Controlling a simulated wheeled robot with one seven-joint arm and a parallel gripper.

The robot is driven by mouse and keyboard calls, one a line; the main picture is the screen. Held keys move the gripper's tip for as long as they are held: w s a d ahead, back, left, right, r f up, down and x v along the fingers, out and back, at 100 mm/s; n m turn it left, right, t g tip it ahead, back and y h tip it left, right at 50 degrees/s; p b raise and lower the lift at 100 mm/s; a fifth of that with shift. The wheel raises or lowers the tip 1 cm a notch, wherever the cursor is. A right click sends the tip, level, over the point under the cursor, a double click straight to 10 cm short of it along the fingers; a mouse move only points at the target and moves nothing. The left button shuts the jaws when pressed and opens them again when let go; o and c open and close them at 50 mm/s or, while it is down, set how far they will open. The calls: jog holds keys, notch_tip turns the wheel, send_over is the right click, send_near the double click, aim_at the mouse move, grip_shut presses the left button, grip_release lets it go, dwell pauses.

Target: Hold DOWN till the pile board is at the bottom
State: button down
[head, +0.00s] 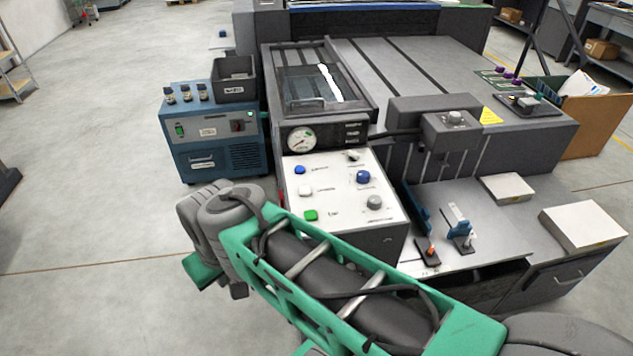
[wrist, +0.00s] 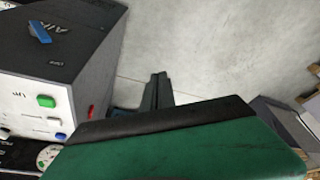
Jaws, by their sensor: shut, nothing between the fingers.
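The white control panel (head: 338,190) stands in the middle of the head view, with blue (head: 300,170), white (head: 305,190) and green (head: 310,215) buttons in a column on its left. In the wrist view the green button (wrist: 46,101) has a label that appears to read UP. The white button (wrist: 54,119) and blue button (wrist: 60,137) lie below it there, their labels too small to read. My gripper (wrist: 158,76) is shut and empty, to the right of the panel box over grey floor, touching no button. I cannot make out the pile board.
A blue unit (head: 215,140) with a black bin (head: 234,80) stands left of the panel. A gauge (head: 301,140) sits above the buttons. A grey table (head: 465,225) with white stacks (head: 583,226) is at right. Floor at left is clear.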

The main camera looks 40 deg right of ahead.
jog(key=shift+s+a, duration=0.1)
jog(key=shift+a, duration=0.05)
jog(key=shift+r, duration=0.1)
jog(key=w+d+r+m+t+y+p, duration=0.1)
jog(key=w+d+r+m+p, duration=0.2)
jog(key=w+d+m+p, duration=0.4)
jog(key=w+d+r+m+t+y+p, duration=0.1)
jog(key=w+d+r+m+p, duration=0.35)
jog(key=d+m, duration=0.35)
jog(key=s+d+m+t+p, duration=0.1)
jog(key=d+m+t+p, duration=0.3)
jog(key=d+m, duration=0.6)
jog(key=d, duration=0.6)
jog(key=shift+s+d+r+m+h+p, duration=0.15)
jog(key=shift+s+d+m+h+p, duration=0.25)
jog(key=b, duration=0.7)
send_over(307, 191)
notch_tip(307, 191, down, 8)
jog(key=shift+f, duration=0.4)
